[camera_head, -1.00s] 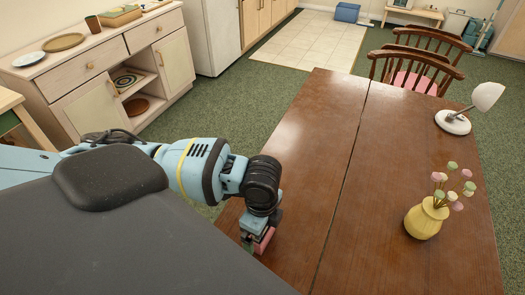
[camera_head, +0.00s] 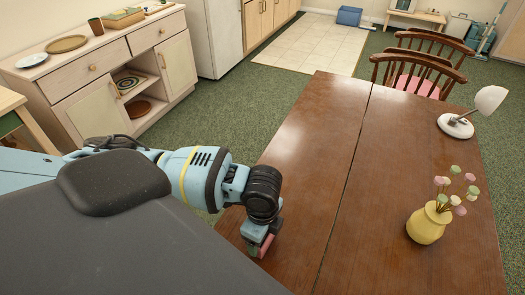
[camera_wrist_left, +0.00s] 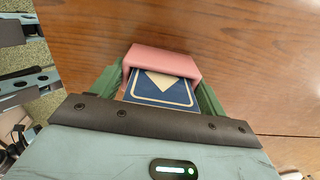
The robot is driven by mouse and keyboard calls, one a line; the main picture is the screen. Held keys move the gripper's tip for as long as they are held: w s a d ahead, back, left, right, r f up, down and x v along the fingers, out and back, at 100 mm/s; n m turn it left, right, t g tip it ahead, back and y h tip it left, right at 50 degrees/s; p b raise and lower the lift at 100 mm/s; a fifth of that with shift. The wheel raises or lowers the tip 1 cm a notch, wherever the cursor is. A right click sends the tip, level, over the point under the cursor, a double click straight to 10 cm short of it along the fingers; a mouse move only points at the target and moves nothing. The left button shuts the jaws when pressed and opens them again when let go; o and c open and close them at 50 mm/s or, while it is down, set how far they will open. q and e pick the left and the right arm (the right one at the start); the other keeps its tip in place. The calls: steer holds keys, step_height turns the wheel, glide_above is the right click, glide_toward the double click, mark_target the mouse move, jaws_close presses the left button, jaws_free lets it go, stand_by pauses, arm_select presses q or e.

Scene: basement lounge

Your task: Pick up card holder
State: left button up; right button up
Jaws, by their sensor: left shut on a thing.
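The card holder (camera_wrist_left: 165,60) is a pink case with a dark blue card with a cream pattern (camera_wrist_left: 160,88) showing in it. In the left wrist view it sits between the green fingers of my left gripper (camera_wrist_left: 160,85), which is shut on it. In the head view my left gripper (camera_head: 258,243) is at the near left edge of the brown table (camera_head: 320,150), with a bit of the pink card holder (camera_head: 266,246) showing at its fingers. I cannot tell whether the holder touches the tabletop. My right gripper is not in view.
A yellow vase with flowers (camera_head: 426,226) and a white lamp (camera_head: 456,126) stand on the table's right side. Wooden chairs (camera_head: 420,75) are at its far end. The table's middle is clear. A cabinet (camera_head: 110,75) stands at the left.

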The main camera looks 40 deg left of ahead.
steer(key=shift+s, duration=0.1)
arm_select(q)
steer(key=shift+r, duration=1.2)
steer(key=shift+d+r, duration=0.1)
steer(key=shift+r, duration=0.55)
steer(key=s+d+r+p, duration=0.1)
steer(key=s+d, duration=0.9)
steer(key=s, duration=0.1)
steer(key=w+a+n+p, duration=0.1)
steer(key=w+a+n, duration=0.1)
steer(key=n, duration=0.3)
steer(key=w+a+n+p, duration=0.1)
steer(key=w+a+n, duration=0.2)
steer(key=n, duration=0.2)
steer(key=w+a+n+p, duration=0.1)
steer(key=w+a+n, duration=0.2)
steer(key=n, duration=0.2)
steer(key=shift+r, duration=0.3)
steer(key=shift+w+a+f+n, duration=0.15)
steer(key=shift+w+a+n, duration=0.05)
steer(key=shift+a+n, duration=0.4)
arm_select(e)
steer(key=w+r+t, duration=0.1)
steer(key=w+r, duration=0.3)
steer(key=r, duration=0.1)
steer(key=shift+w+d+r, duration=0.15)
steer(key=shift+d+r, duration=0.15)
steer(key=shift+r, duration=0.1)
arm_select(q)
steer(key=shift+s, duration=0.15)
